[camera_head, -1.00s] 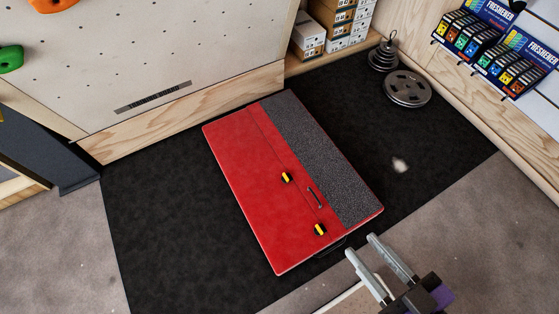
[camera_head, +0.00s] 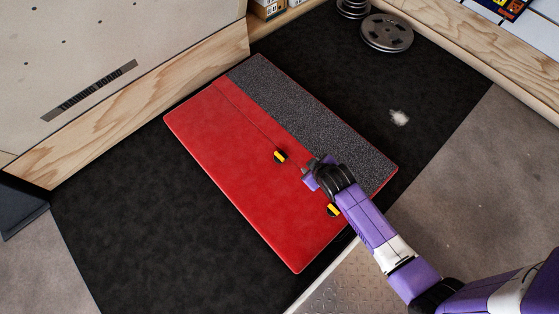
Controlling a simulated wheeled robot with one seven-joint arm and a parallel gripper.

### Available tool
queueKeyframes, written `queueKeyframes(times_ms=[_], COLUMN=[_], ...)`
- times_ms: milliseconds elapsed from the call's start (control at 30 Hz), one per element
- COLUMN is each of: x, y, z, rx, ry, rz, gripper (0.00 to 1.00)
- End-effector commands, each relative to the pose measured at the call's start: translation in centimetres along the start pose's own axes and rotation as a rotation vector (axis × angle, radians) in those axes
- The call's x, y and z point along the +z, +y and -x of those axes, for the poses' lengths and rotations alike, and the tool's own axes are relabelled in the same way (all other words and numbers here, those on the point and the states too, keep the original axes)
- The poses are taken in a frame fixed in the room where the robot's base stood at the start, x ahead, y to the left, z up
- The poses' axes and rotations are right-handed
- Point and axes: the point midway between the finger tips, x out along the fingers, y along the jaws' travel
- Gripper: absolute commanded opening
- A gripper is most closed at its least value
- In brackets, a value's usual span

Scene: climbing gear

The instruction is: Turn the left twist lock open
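A red case (camera_head: 220,140) with a grey textured strip lies flat on the black mat. The left twist lock (camera_head: 280,157), black with a yellow bar, sits on the seam in the upper middle of the red face. A second similar lock (camera_head: 333,209) sits lower right, partly covered by my arm. My gripper (camera_head: 307,170) is over the case between the two locks, a little right of the left lock and apart from it in the picture. Its fingers are small and partly hidden, so their opening is unclear. The case's handle is hidden behind my gripper.
Weight plates (camera_head: 387,33) stand at the back right. A white chalk patch (camera_head: 399,118) lies on the black mat (camera_head: 115,185). A wooden-based climbing wall (camera_head: 130,110) runs behind the case at left. The mat left of the case is clear.

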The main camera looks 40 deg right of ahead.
Motion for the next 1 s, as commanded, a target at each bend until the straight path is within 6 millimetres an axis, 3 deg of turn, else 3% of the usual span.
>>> queueKeyframes(times_ms=[33, 100, 300, 400, 533, 733, 1000], x=[-0.1, -0.4, -2.2, -3.5, -5.5, -8.0, -8.4], y=[-0.1, -0.1, -0.4, -0.8, -1.4, -2.1, -2.7], z=[-3.4, -6.4, -13.2, -15.8, -17.8, -18.7, -19.4], rx=[-0.002, -0.012, -0.066, -0.109, -0.171, -0.249, -0.281], ry=[-0.033, -0.091, -0.250, -0.324, -0.408, -0.493, -0.524], rz=[-0.008, -0.014, -0.034, -0.043, -0.049, -0.048, -0.044], gripper=[0.34, 0.34, 0.34, 0.34, 0.34, 0.34, 0.34])
